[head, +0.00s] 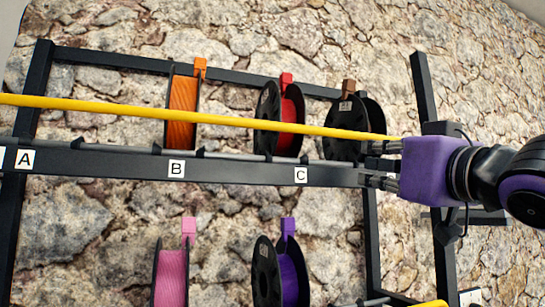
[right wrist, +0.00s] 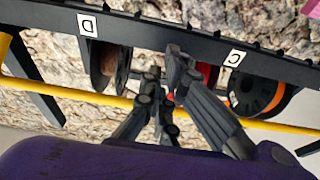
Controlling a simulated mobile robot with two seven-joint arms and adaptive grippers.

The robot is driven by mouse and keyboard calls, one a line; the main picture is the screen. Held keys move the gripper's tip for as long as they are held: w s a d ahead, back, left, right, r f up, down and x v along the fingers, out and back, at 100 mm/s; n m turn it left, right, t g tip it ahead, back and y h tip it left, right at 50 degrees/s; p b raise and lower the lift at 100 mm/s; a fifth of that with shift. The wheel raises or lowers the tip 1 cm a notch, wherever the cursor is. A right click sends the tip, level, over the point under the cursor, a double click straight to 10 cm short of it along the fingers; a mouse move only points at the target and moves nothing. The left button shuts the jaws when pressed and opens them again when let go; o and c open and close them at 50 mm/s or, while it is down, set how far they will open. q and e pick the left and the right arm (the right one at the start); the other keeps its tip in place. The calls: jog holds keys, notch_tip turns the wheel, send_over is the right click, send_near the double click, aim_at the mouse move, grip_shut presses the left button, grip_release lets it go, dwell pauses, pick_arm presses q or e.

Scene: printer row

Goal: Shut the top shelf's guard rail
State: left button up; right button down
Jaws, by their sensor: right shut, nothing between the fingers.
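The yellow guard rail (head: 225,120) of the top shelf runs across in front of the spools, above the labelled front beam (head: 240,172). Its right end meets the picture area by my right gripper (head: 372,165). That gripper is shut and empty, in front of the shelf's right end, just below the rail's end in the picture. In the right wrist view, the rail (right wrist: 62,91) passes behind the fingers (right wrist: 166,82); whether they touch it I cannot tell. The gripper hides part of the rail and beam. My left gripper is not in view.
An orange spool (head: 182,112), a red spool (head: 288,115) and a dark spool (head: 345,125) hang on the top shelf. Pink (head: 171,278) and purple (head: 290,278) spools hang below. A dark upright (head: 421,80) stands at the right, before a stone wall (head: 480,80).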

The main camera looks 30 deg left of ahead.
notch_tip(320, 180, up, 2)
jog(key=shift+s+r, duration=0.1)
jog(key=shift+r, duration=0.15)
jog(key=v, duration=0.4)
jog(key=shift+s+d+r, duration=0.15)
jog(key=shift+d+r, duration=0.05)
jog(key=shift+d, duration=0.05)
dwell(0.6)
jog(key=shift+r, duration=0.15)
jog(key=shift+r, duration=1.95)
